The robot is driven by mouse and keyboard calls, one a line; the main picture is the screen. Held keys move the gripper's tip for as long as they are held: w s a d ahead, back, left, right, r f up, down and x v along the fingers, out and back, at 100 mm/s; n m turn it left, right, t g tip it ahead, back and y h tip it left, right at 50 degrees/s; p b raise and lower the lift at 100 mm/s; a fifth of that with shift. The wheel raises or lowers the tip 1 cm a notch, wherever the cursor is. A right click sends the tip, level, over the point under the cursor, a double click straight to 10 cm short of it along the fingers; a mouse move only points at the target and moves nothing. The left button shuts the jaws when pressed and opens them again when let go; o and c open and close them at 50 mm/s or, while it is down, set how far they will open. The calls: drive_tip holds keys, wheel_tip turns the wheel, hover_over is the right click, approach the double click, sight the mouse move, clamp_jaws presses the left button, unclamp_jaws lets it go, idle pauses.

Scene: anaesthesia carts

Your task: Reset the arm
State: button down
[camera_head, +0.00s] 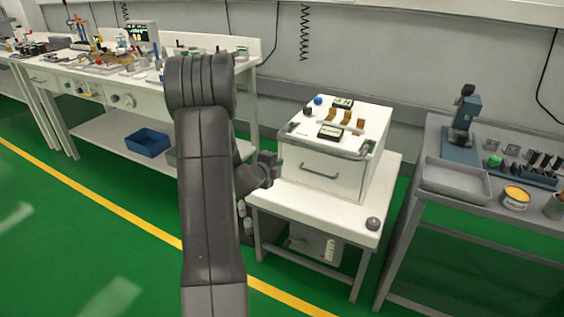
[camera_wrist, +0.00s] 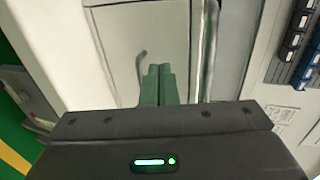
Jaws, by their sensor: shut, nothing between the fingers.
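My arm rises through the middle of the head view and bends down toward a white cabinet (camera_head: 322,181). My gripper (camera_head: 270,168) is beside the cabinet's left front edge, by the white table's left side. In the wrist view my gripper (camera_wrist: 158,70) has its two green-grey fingers together, with nothing between them. The fingers point at the cabinet's front panel (camera_wrist: 125,45), close to its grey handle (camera_wrist: 140,68). I cannot tell whether the fingertips touch the panel. The drawer front looks closed in the head view.
The cabinet stands on a white table (camera_head: 325,222) with a dark knob (camera_head: 373,223) at its front right corner. A grey bench (camera_head: 455,207) with a tray and tools is at the right. A cluttered white workbench (camera_head: 110,95) is at the left. Green floor is open at the left front.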

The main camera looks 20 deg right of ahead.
drive_tip(key=v, duration=0.5)
